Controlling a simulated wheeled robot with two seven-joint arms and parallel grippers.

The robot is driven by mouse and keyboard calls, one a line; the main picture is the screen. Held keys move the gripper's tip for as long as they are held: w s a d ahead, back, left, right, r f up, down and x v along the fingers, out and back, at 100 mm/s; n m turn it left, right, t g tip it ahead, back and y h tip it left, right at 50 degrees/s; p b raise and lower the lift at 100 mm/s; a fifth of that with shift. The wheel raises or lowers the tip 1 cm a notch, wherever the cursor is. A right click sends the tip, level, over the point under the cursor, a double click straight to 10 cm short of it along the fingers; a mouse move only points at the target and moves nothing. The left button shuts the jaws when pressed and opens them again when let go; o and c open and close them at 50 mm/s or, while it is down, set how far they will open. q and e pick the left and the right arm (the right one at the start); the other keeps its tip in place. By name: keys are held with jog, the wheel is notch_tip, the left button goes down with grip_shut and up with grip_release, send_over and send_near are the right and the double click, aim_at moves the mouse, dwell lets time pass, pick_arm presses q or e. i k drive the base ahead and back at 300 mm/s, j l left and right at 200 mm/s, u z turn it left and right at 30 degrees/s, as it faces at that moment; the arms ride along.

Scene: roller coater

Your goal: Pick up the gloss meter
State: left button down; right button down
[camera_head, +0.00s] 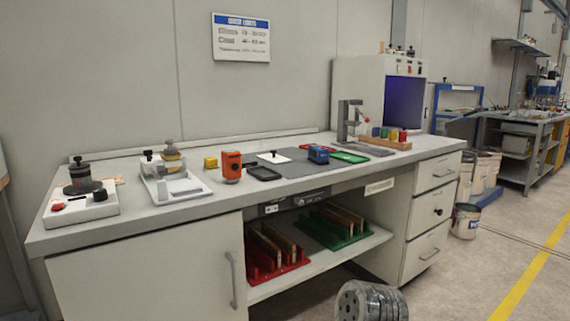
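A small blue box-shaped device (318,154), which looks like the gloss meter, sits on the dark grey mat (293,168) on the workbench (133,222). No label on it is readable. An upright orange device (231,166) stands to its left, beside a shallow black tray (264,173); I cannot tell for certain which of the two devices is the gloss meter. Neither of my grippers is in view, and nothing is touching either device.
A green tray (350,157) lies right of the blue device, a white panel (274,157) left of it. A yellow block (210,162) and bench instruments (174,180) stand farther left. A press stand (349,120) and light booth (373,92) stand at the right. The bench's front edge is mostly clear.

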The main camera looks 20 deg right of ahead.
aim_at(319, 156)
jog(key=i+l, duration=0.1)
jog(key=l, duration=0.4)
jog(key=i+l+u, duration=0.1)
jog(key=l, duration=0.35)
jog(key=i+l, duration=0.1)
jog(key=l, duration=0.4)
jog(key=i+l+u, duration=0.15)
jog(key=l, duration=0.3)
jog(key=k, duration=0.05)
